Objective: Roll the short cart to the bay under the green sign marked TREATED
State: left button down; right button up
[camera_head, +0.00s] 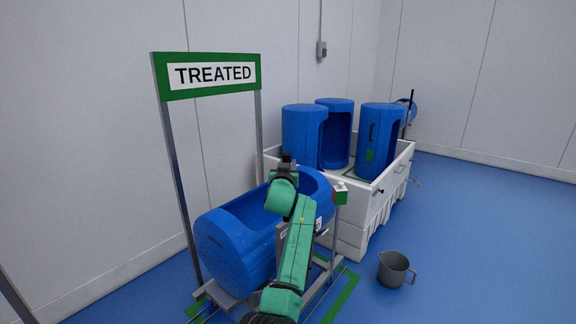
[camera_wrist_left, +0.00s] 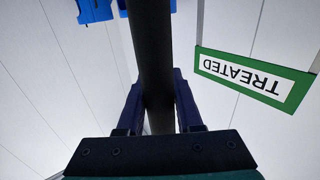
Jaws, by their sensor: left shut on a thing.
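The short cart (camera_head: 325,268) is a grey metal frame carrying a blue tub (camera_head: 232,246) on its side, with the open hollow facing up. It stands at the TREATED sign (camera_head: 213,75), a green-bordered white board on two grey posts. Green floor lines (camera_head: 343,297) show beside and under the cart. My left gripper (camera_head: 287,163) reaches over the tub. In the left wrist view, its jaws (camera_wrist_left: 157,85) are shut on a dark round bar (camera_wrist_left: 152,40), and the sign (camera_wrist_left: 253,77) appears upside down. My arm hides part of the cart. My right gripper is out of view.
Behind stands a long white carrier (camera_head: 352,240) with several upright blue tubs (camera_head: 304,137). A grey bucket (camera_head: 394,269) is on the blue floor to the right of the cart. A white wall (camera_head: 90,150) runs behind the sign. Open floor (camera_head: 480,240) lies at the right.

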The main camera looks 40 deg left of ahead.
pick_arm(q)
jog(key=shift+f, duration=0.25)
jog(key=c, duration=0.6)
grip_release()
jog(key=shift+w+a, duration=0.1)
jog(key=shift+r, duration=0.1)
jog(key=v, duration=1.4)
jog(key=shift+s+b, duration=0.25)
jog(key=shift+b, duration=0.05)
